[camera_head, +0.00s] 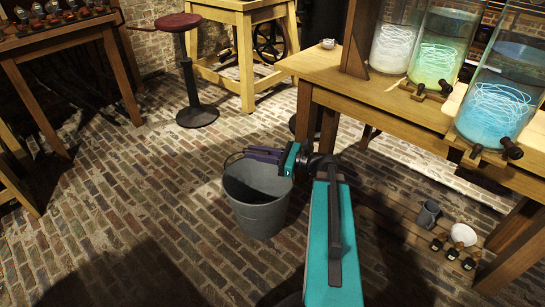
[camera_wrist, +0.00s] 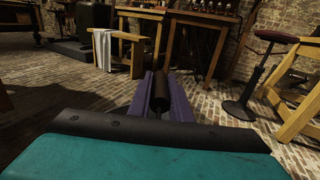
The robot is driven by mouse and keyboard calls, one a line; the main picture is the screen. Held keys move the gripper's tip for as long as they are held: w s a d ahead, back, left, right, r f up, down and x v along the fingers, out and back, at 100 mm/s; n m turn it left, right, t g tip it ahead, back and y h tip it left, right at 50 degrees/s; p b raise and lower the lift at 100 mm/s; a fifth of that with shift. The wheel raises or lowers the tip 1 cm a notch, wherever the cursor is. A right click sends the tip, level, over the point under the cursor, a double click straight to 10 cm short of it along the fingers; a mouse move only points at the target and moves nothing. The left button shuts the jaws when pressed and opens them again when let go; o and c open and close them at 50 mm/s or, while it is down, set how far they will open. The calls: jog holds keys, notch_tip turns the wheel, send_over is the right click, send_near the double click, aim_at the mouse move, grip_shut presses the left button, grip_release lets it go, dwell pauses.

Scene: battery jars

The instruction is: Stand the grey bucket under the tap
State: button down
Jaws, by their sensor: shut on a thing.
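The grey bucket (camera_head: 258,212) hangs upright below my gripper (camera_head: 256,153) in the head view, over the brick floor. I cannot tell whether its base touches the floor. My gripper is shut on the bucket's handle. The dark handle grip (camera_wrist: 160,92) sits between the purple fingers in the wrist view.
A grey mug (camera_head: 428,215), a white bowl (camera_head: 462,234) and small dark bottles (camera_head: 453,252) are on the slats below the bench. A red-topped stool (camera_head: 197,117) stands behind. Brick floor left of the bucket is clear. Bench legs stand to the right.

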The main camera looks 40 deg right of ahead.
jog(key=w+a+r+n+g+y, duration=0.1)
jog(key=a+r, duration=0.3)
jog(key=a, duration=0.7)
jog(key=w+a+r+n+g+y, duration=0.2)
jog(key=w+a+r, duration=0.2)
jog(key=a, duration=0.7)
jog(key=shift+a+r+y, duration=0.2)
jog(key=shift+r+y, duration=0.1)
jog(key=shift+r, duration=0.35)
jog(key=shift+a+g, duration=0.15)
jog(key=shift+g, duration=0.15)
